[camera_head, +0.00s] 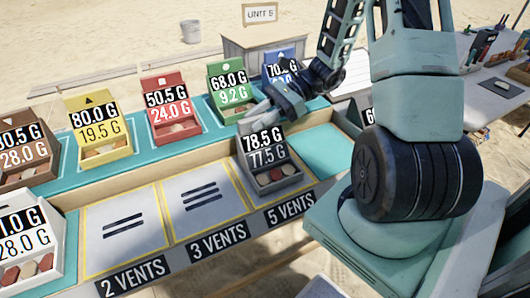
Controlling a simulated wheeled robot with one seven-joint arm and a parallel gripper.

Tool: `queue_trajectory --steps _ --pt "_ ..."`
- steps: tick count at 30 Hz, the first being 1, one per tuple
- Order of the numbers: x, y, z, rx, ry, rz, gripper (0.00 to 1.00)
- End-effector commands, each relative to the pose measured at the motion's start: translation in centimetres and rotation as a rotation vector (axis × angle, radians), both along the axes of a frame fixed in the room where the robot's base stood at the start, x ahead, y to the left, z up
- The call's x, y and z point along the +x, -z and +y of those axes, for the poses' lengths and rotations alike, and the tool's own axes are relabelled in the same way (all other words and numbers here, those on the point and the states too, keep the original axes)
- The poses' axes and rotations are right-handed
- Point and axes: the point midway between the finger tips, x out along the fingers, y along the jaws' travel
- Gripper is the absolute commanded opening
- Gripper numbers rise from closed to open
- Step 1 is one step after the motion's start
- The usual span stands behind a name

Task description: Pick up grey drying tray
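The grey drying tray (269,186) stands at the 5 VENTS place, right of the middle of the picture. Its upright back plate reads 78.5 G over 77.5 G, and several reddish and pale pieces lie in its front. My gripper (252,117) reaches in from the upper right and is just behind and above the tray's top edge. The fingertips are small and partly hidden. I cannot tell whether they touch the tray or how far they are apart.
Brown (27,148), yellow (96,121), red (170,102), green (229,85) and blue (283,66) trays line the teal back shelf. A white tray (28,226) stands front left. The 2 VENTS (122,240) and 3 VENTS (203,211) places are empty.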

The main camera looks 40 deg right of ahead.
Motion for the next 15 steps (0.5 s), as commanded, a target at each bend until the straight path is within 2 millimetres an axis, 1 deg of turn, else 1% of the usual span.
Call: queue_trajectory --steps 1,3,12,15 --pt "0.0 -0.01 -0.02 0.0 0.0 0.0 0.15" --pt "0.0 -0.02 -0.03 0.0 0.0 0.0 0.0" --pt "0.01 -0.08 -0.02 0.001 0.0 -0.001 0.0" --pt "0.03 -0.53 -0.04 0.0 0.0 -0.003 0.0"
